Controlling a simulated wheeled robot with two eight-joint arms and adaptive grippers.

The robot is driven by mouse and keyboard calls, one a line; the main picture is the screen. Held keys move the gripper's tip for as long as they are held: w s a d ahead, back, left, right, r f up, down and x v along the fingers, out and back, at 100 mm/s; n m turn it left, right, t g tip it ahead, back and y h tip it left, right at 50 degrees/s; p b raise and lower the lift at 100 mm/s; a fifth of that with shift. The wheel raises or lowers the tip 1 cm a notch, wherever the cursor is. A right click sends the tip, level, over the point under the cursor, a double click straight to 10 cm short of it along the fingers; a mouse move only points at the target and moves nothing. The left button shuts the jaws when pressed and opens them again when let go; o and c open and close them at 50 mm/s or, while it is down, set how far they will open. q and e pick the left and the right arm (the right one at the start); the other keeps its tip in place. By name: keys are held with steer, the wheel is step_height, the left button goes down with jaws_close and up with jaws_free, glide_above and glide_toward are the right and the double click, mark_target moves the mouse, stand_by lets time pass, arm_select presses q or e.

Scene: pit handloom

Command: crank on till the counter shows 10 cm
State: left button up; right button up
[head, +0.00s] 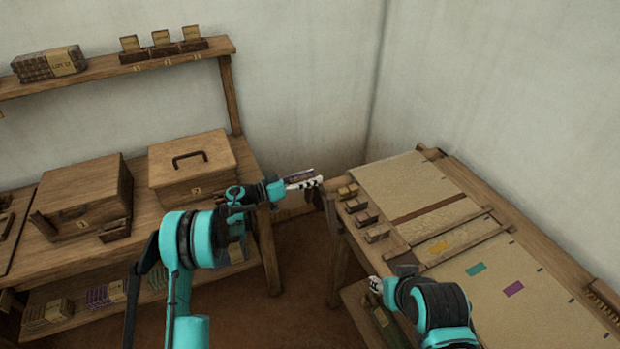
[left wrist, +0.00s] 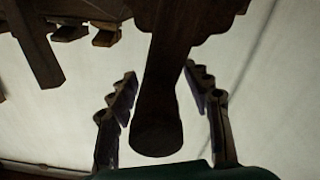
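My left gripper (head: 316,184) is at the left corner of the loom, pointing right. In the left wrist view a dark wooden handle (left wrist: 158,105), apparently the crank's, stands between the two spread fingers (left wrist: 160,115). Light wall shows between the handle and the fingers, so the gripper looks open around it, not clamped. In the head view the crank is mostly hidden by the gripper. My right gripper (head: 376,286) is low at the loom's front left edge; its fingers are too small to read. I cannot make out a counter or its reading in either view.
The loom (head: 470,180) carries pale cloth (head: 545,305) with coloured patches and several small wooden blocks (head: 367,216) along its left edge. A bench on the left holds a lidded box (head: 190,165) and another box (head: 85,195). A shelf (head: 110,65) is above. Floor shows between bench and loom.

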arm_select(q)
steer(key=shift+a, duration=0.1)
steer(key=v, duration=1.1)
steer(key=shift+s+a, duration=0.2)
steer(key=shift+a, duration=0.15)
